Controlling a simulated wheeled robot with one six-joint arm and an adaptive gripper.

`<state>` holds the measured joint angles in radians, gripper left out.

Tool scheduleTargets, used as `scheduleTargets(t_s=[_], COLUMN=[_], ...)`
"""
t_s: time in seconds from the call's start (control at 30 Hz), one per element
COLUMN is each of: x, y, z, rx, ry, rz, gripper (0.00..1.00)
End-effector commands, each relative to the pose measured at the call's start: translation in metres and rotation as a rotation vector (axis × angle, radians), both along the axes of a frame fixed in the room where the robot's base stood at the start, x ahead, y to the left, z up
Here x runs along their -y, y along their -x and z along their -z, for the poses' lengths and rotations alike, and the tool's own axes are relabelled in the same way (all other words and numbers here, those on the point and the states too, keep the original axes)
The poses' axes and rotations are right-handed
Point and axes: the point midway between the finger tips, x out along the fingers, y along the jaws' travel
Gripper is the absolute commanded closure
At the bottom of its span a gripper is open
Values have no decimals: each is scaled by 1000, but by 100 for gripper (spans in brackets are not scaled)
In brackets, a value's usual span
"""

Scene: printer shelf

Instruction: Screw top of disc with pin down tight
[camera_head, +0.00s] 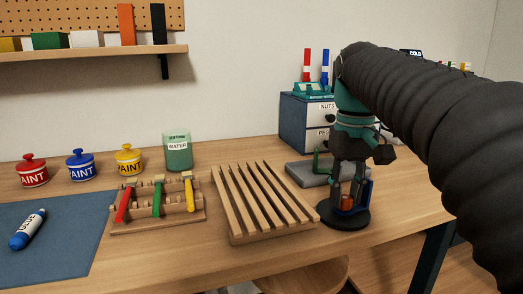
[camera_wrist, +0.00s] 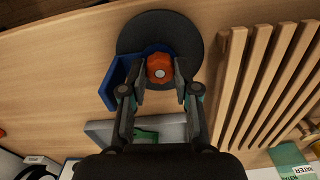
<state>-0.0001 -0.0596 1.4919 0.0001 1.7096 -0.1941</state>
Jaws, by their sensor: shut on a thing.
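A round black disc (camera_head: 340,222) stands on the table's right part, right of the slatted wooden rack. It also shows at the top of the wrist view (camera_wrist: 160,24). An orange-red knob (camera_wrist: 159,67) with a pale pin end in its middle sits over the disc; it is partly hidden in the head view (camera_head: 347,203). A blue upright piece (camera_wrist: 118,80) stands beside the knob, at its left in the wrist view. My gripper (camera_wrist: 160,84) points down and is shut on the knob, one finger on each side. Its fingers hide part of the disc. I cannot tell how tight the knob sits.
The slatted rack (camera_head: 236,234) is close left of the disc. A grey slab (camera_head: 303,174) with a green handle and a blue drawer box (camera_head: 300,118) stand behind. Paint pots, a water jar (camera_head: 177,152) and a peg rack (camera_head: 155,215) are farther left. The front right table edge is near.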

Motion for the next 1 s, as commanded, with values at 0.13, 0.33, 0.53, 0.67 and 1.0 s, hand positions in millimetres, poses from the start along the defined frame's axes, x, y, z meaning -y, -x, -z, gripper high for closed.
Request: scheduleTargets(t_s=[0.13, 0.33, 0.53, 0.67, 1.0], x=[0, 0, 0, 0, 0], y=[0, 0, 0, 0, 0], z=[0, 0, 0, 0, 0], rx=[0, 1, 1, 1, 0], ry=[0, 0, 0, 0, 0], rz=[167, 320, 336, 335, 308], gripper=[89, 89, 89, 58, 58])
